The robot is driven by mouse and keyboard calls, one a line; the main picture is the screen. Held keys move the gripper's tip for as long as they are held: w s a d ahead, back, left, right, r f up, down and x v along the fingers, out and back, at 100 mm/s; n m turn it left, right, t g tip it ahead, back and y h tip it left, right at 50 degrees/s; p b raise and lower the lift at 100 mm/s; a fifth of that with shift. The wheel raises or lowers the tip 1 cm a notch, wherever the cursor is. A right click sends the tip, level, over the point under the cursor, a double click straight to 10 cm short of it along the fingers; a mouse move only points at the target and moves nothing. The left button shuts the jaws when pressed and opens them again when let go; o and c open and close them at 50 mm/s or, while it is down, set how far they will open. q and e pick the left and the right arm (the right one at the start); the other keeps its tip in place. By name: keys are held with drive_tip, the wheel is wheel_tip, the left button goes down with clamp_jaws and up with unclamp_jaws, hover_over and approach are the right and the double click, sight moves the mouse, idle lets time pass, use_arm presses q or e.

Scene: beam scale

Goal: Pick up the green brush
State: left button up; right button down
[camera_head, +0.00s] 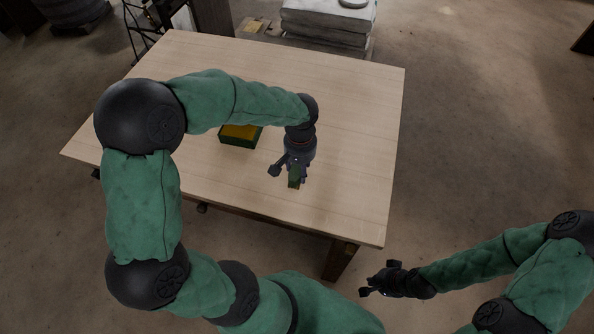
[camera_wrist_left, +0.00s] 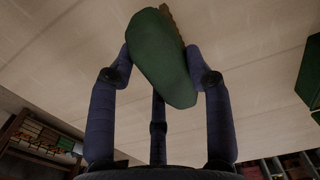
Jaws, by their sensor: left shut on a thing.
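The green brush (camera_head: 294,178) is between the fingers of my left gripper (camera_head: 296,172), over the front right part of the wooden table (camera_head: 340,190). In the left wrist view the brush (camera_wrist_left: 163,58) shows a green, rounded body with a strip of brown bristles along its upper right edge. The fingers of my left gripper (camera_wrist_left: 163,72) are shut on it from both sides. I cannot tell whether the brush touches the table. My right gripper (camera_head: 376,287) is off the table, low at the right, and its fingers are too small to read.
A green box with a yellow top (camera_head: 240,135) sits on the table left of my left gripper, partly behind my arm. Its green side seems to show in the left wrist view (camera_wrist_left: 311,80). The table's right side is clear. Stacked pale slabs (camera_head: 328,22) stand behind the table.

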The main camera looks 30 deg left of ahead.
use_arm(q)
drive_tip(key=shift+r+p, duration=0.3)
drive_tip(key=shift+r, duration=0.35)
wheel_tip(320, 180, up, 2)
drive_tip(key=shift+r+p, duration=0.15)
drive_tip(key=shift+p, duration=0.3)
drive_tip(key=s+d+r+p, duration=0.2)
drive_tip(key=s+r+p, duration=0.3)
drive_tip(key=s+r, duration=0.4)
drive_tip(key=shift+s+d+r+p, duration=0.2)
drive_tip(key=shift+s+d+p, duration=0.2)
drive_tip(key=shift+s, duration=2)
drive_tip(key=o, duration=0.3)
drive_tip(key=shift+w, duration=0.1)
drive_tip(key=shift+c, duration=0.3)
